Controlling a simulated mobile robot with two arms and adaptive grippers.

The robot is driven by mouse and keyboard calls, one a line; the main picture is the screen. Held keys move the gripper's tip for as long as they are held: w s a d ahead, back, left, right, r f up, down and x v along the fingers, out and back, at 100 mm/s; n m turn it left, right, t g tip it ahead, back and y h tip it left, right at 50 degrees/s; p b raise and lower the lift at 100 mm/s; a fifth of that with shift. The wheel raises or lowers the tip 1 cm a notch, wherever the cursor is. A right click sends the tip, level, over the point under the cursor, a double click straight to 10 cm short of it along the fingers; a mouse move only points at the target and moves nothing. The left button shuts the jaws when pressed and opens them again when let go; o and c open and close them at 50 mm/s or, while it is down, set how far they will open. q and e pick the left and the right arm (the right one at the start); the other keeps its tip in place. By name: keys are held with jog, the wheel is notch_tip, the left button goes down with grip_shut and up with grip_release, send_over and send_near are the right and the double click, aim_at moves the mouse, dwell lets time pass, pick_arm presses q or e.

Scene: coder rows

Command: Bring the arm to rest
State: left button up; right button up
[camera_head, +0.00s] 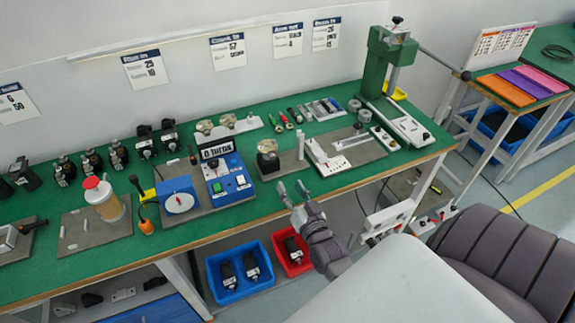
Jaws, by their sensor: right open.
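My right gripper (292,190) is at the front edge of the green workbench (330,183), right of the blue control box. Its two fingers are spread apart and nothing shows between them. The arm behind it comes up from the lower right, over the floor side of the bench. My left gripper is not in the picture.
A blue control box (222,180), a blue dial device (178,198) and a green press (388,65) stand on the bench. A blue bin (240,292) and a red bin (306,263) sit below.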

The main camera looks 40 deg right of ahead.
dwell(0.5)
jog(key=s+a+f+n+g+y, duration=0.3)
jog(key=s+a+n+g+y, duration=0.3)
jog(key=a, duration=0.4)
jog(key=s+a+r+n+g+h, duration=0.15)
jog(key=s+g, duration=0.25)
jog(key=s, duration=0.4)
jog(key=s+a+r+n+g, duration=0.15)
jog(key=s+g, duration=0.25)
jog(key=s, duration=0.4)
notch_tip(320, 180, down, 26)
jog(key=a+g, duration=0.1)
jog(key=s+d+f+g, duration=0.1)
jog(key=s+d+f, duration=0.2)
jog(key=s+f, duration=1.4)
jog(key=shift+s, duration=0.45)
